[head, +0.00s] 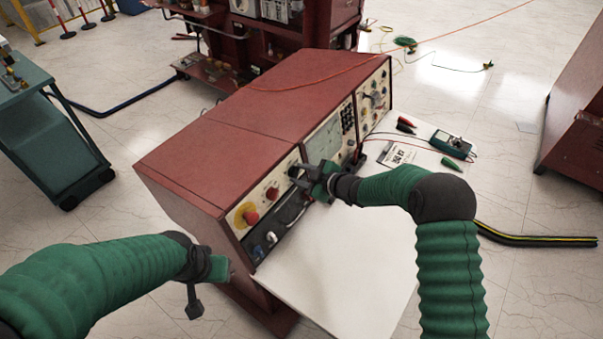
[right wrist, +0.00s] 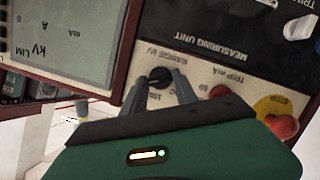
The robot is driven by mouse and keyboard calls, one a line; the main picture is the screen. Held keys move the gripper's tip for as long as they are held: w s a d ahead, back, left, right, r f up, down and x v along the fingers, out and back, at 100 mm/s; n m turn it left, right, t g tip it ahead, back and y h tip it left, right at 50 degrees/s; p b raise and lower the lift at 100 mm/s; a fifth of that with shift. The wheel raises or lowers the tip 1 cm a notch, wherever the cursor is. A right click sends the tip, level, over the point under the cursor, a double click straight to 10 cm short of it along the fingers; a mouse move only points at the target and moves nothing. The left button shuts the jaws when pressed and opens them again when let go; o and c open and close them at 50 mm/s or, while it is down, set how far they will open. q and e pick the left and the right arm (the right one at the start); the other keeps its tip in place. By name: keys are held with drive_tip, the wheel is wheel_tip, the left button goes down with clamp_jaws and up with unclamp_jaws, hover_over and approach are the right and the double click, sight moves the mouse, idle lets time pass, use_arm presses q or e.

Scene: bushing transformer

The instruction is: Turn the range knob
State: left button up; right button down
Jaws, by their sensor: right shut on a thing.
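The range knob (right wrist: 160,76) is a small black round knob on the cream panel strip of the measuring unit, under the printed word RANGE. In the right wrist view my right gripper (right wrist: 159,86) has its two grey fingers on either side of the knob, shut on it. In the head view my right gripper (head: 312,178) is at the front panel of the red console (head: 270,110), and it largely hides the knob. My left gripper (head: 204,284) hangs low near the console's front left corner, holding nothing that I can see; its finger gap is unclear.
Beside the knob are a red button (right wrist: 219,92) and a red emergency button on yellow (right wrist: 282,124). A white worktop (head: 345,260) juts out before the console. A multimeter (head: 451,144) and clips lie on its far end. A green cart (head: 45,130) stands left.

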drive_tip(key=shift+s+a+f, duration=0.1)
drive_tip(key=shift+f, duration=0.1)
drive_tip(key=c, duration=1.3)
unclamp_jaws()
drive_tip(key=o, duration=0.3)
drive_tip(key=shift+w+a, duration=0.1)
drive_tip(key=shift+w, duration=0.1)
drive_tip(key=shift+o, duration=0.2)
drive_tip(key=v, duration=1.6)
drive_tip(key=shift+s+d+r+b, duration=0.15)
drive_tip(key=shift+s+d+b, duration=0.05)
drive_tip(key=shift+d+b, duration=0.15)
